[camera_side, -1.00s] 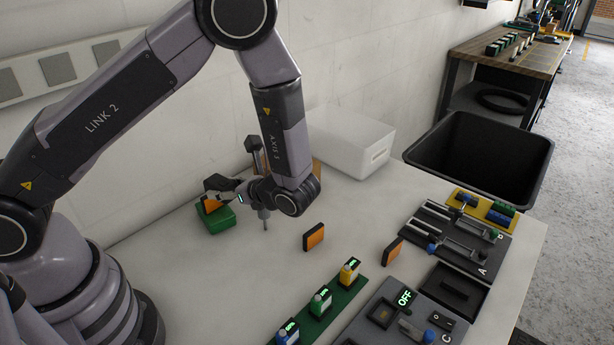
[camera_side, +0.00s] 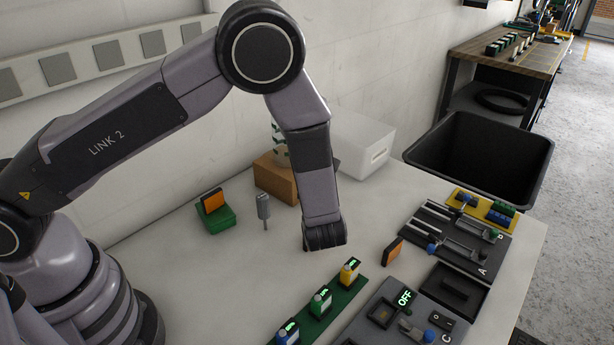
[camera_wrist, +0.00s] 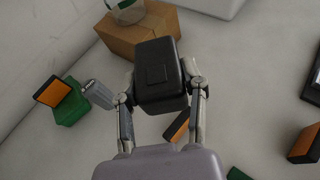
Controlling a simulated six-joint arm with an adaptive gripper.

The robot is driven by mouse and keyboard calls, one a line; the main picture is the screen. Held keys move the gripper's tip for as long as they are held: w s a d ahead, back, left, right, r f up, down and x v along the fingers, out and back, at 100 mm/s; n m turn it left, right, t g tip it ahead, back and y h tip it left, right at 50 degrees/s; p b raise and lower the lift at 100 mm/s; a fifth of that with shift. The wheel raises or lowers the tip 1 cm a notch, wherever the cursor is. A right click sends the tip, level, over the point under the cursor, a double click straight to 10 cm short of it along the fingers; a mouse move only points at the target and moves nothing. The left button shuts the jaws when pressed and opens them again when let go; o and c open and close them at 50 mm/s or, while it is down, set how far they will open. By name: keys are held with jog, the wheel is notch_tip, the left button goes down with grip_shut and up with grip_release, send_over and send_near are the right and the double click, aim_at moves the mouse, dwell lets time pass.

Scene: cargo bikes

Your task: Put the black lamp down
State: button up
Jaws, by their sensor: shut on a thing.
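In the wrist view my gripper (camera_wrist: 161,104) is shut on the black lamp (camera_wrist: 159,62), a dark boxy body with a small square on its face. The lamp sits between the two fingers. The table lies beyond it in that view; how far above the table it is I cannot tell. In the side view my wrist is over the middle of the table, and the fingers and lamp are hidden behind my arm.
An orange-and-black block (camera_wrist: 178,126) lies beyond my fingers. Another sits on a green block (camera_side: 217,221), near a grey upright tool (camera_side: 263,207). A third (camera_side: 393,251) stands right. A cardboard box (camera_side: 275,182) and white bin (camera_side: 362,142) are behind.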

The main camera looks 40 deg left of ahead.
jog(key=w+d+f, duration=0.2)
jog(key=w+f, duration=0.2)
jog(key=w, duration=0.4)
send_over(355, 220)
notch_tip(355, 220, down, 6)
jog(key=shift+r, duration=0.15)
jog(key=shift+f, duration=1.55)
jog(key=o, duration=1.2)
jog(key=shift+f, duration=0.1)
jog(key=shift+c, duration=0.2)
